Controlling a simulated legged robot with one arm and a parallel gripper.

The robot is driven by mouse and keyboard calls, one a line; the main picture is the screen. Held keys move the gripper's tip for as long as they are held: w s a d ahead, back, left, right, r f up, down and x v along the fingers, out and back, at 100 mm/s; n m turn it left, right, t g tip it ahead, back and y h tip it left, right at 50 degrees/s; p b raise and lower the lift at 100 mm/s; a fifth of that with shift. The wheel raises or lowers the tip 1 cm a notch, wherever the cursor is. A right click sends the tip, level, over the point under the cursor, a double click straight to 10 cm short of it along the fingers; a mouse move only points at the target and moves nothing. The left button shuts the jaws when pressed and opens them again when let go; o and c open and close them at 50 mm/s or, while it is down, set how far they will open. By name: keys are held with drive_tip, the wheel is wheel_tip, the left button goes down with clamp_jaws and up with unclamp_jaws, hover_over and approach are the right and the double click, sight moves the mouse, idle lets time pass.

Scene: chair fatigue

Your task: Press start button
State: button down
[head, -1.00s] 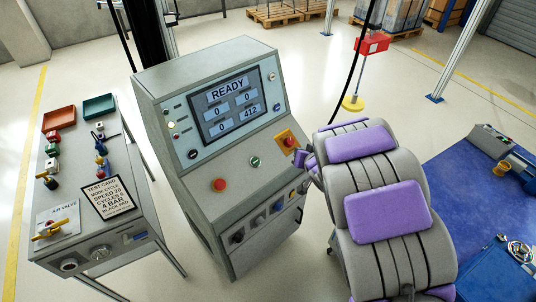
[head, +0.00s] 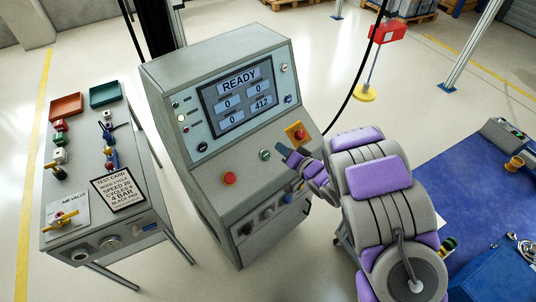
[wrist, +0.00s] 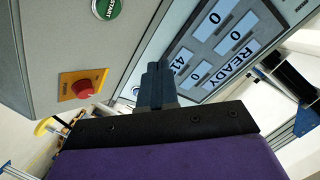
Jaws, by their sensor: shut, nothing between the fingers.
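The green start button (head: 265,155) is on the sloped panel of the grey control console (head: 190,75). In the wrist view the green button (wrist: 106,8) sits at the top edge, partly cut off, with START lettered on it. My gripper (head: 281,148) is just right of the button in the head view, its dark fingers near the panel. In the wrist view the shut fingers (wrist: 156,75) point toward the console, below and right of the button. I see a gap between fingertips and button there. The screen (head: 238,95) reads READY, with zeros and 412.
A red stop button (head: 229,179) is left of the green one. A side bench (head: 90,215) with a test card, air valve and fittings stands at left.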

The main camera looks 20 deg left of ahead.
sight(266, 155)
drive_tip(key=a+f+b, duration=0.1)
drive_tip(key=f, duration=0.1)
drive_tip(key=w+a+f+b, duration=0.1)
drive_tip(key=f, duration=0.1)
drive_tip(key=w+a+f+b, duration=0.1)
drive_tip(key=a+f+b, duration=0.1)
drive_tip(key=shift+f, duration=0.3)
drive_tip(key=shift+w+a+f, duration=0.1)
drive_tip(key=shift+a+f, duration=0.35)
drive_tip(key=shift+f, duration=0.05)
drive_tip(key=shift+w+a+f+p, duration=0.1)
drive_tip(key=shift+p, duration=0.3)
idle(1.4)
drive_tip(key=shift+a+f, duration=0.15)
drive_tip(key=shift+f, duration=0.3)
idle(0.8)
drive_tip(key=shift+r+p, duration=0.1)
drive_tip(key=shift+p, duration=0.25)
drive_tip(key=shift+d+r+p, duration=0.35)
drive_tip(key=shift+r+p, duration=0.25)
drive_tip(key=shift+p, duration=0.1)
